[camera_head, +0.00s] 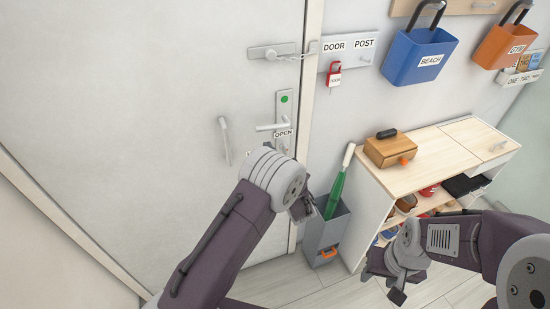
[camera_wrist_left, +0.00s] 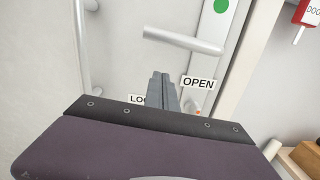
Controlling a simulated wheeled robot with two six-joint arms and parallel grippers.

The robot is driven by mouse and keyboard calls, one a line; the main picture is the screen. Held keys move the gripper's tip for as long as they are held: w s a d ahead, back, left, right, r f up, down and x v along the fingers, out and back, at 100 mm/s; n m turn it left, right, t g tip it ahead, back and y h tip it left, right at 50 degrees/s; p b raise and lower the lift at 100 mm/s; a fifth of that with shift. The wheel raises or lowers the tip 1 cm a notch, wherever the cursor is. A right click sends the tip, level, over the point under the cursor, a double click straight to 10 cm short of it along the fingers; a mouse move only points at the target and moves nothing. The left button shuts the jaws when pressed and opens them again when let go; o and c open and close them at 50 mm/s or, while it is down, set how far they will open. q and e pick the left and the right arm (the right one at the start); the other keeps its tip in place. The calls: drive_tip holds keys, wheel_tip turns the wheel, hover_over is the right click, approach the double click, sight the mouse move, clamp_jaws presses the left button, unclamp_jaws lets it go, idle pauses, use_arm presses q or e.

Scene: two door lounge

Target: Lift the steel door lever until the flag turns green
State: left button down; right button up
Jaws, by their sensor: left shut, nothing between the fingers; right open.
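The steel door lever (camera_head: 271,126) sticks out to the left from a long plate on the white door and looks about level. It also shows in the left wrist view (camera_wrist_left: 185,41). A round green flag (camera_head: 284,99) sits on the plate above it; it is green in the left wrist view (camera_wrist_left: 221,6) too. My left gripper (camera_wrist_left: 163,80) is shut and empty, its fingertips below the lever in that picture, with a visible gap between. In the head view its fingers are largely hidden by my wrist. My right gripper (camera_head: 384,279) is open and empty, low at the right.
An OPEN label (camera_head: 284,133) is below the lever. A vertical pull handle (camera_head: 225,140) is left of it, and a chain latch (camera_head: 275,51) above. A grey bin (camera_head: 327,232) and a wooden cabinet (camera_head: 430,155) stand right of the door.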

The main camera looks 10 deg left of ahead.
sight(270, 129)
use_arm(q)
drive_tip(key=r, duration=0.3)
drive_tip(key=shift+w+r+p, duration=0.2)
drive_tip(key=shift+r+p, duration=0.05)
drive_tip(key=shift+p, duration=0.15)
use_arm(e)
drive_tip(key=shift+r, duration=0.8)
use_arm(q)
drive_tip(key=shift+w, duration=0.1)
wheel_tip(270, 129, up, 3)
drive_tip(key=m+p, duration=0.3)
drive_tip(key=m, duration=0.1)
drive_tip(key=shift+r, duration=0.1)
drive_tip(key=shift+r+m, duration=0.3)
use_arm(e)
wheel_tip(270, 129, up, 3)
drive_tip(key=shift+r, duration=0.1)
use_arm(q)
drive_tip(key=shift+d+r, duration=0.1)
drive_tip(key=shift+r, duration=0.05)
